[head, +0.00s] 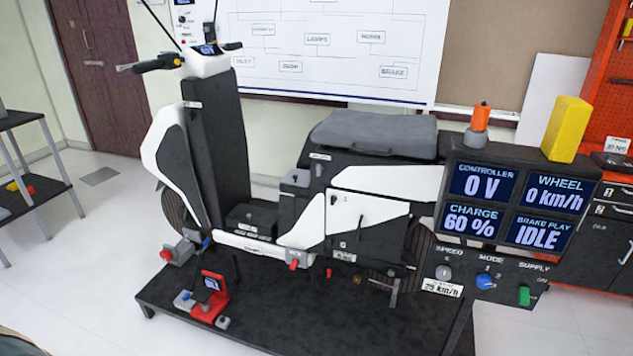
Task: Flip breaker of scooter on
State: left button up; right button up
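The black and white scooter (365,180) stands on a dark low platform (170,300), handlebar to the left. A black box (250,220) sits on its footboard. A small grey box (295,178) is in front of the seat (375,132). A small red part (293,265) shows at the lower edge of the body. I cannot tell which part is the breaker, or its position. The display panel (520,205) reads controller 0 V, charge 60 %, wheel 0 km/h, brake play IDLE. Neither of my grippers is in view.
The panel carries a speed knob, a blue mode knob (485,281) and a green supply switch (524,295). A red and grey device (210,298) sits on the platform's front left. A shelf (30,185) stands at left. White floor is clear between shelf and platform.

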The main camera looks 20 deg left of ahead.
aim_at(294, 263)
jog(key=i+j+u, duration=0.3)
jog(key=j, duration=0.25)
jog(key=i+j+u, duration=0.25)
jog(key=i+j, duration=0.2)
jog(key=l+u, duration=0.4)
jog(key=k+l, duration=0.05)
